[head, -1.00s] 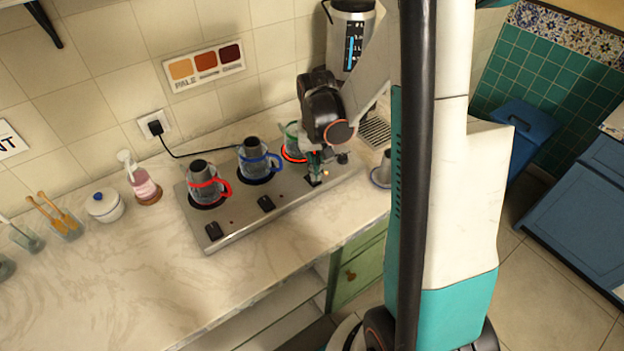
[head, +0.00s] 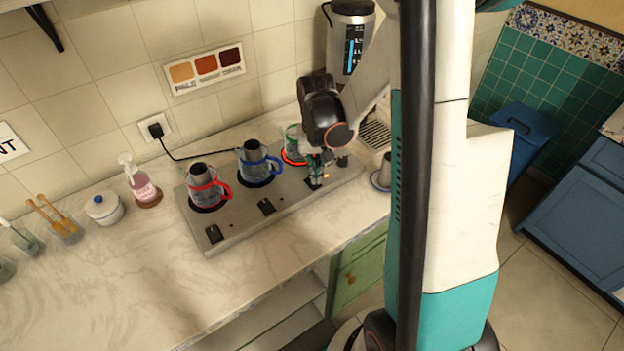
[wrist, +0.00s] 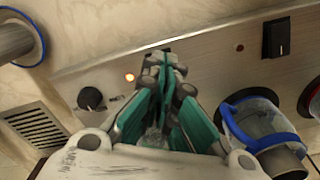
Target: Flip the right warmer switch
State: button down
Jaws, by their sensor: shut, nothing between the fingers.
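The steel warmer (head: 240,222) stands on the counter with three teapots in a row: red-handled (head: 207,188), blue-handled (head: 256,160) and green-handled (head: 294,142). The right burner under the green-handled pot glows red. The left switch (head: 214,233) and the middle switch (head: 266,206) are black rockers. My gripper (head: 315,184) is shut and empty, its fingertips down at the right switch's place on the front of the panel. In the wrist view the fingertips (wrist: 168,58) cover the right switch almost wholly. An orange indicator light (wrist: 129,77) glows beside them.
A black knob (wrist: 90,98) sits near my fingers on the panel's right end. A drip grate (head: 376,134) and a cup on a saucer (head: 382,178) lie further right. The counter in front of the warmer is clear.

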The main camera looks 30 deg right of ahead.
jog(key=shift+f+b, duration=0.9)
jog(key=shift+f, duration=0.2)
dwell(0.8)
jog(key=shift+r, duration=0.2)
jog(key=shift+r+p, duration=2.4)
jog(key=shift+r, duration=0.95)
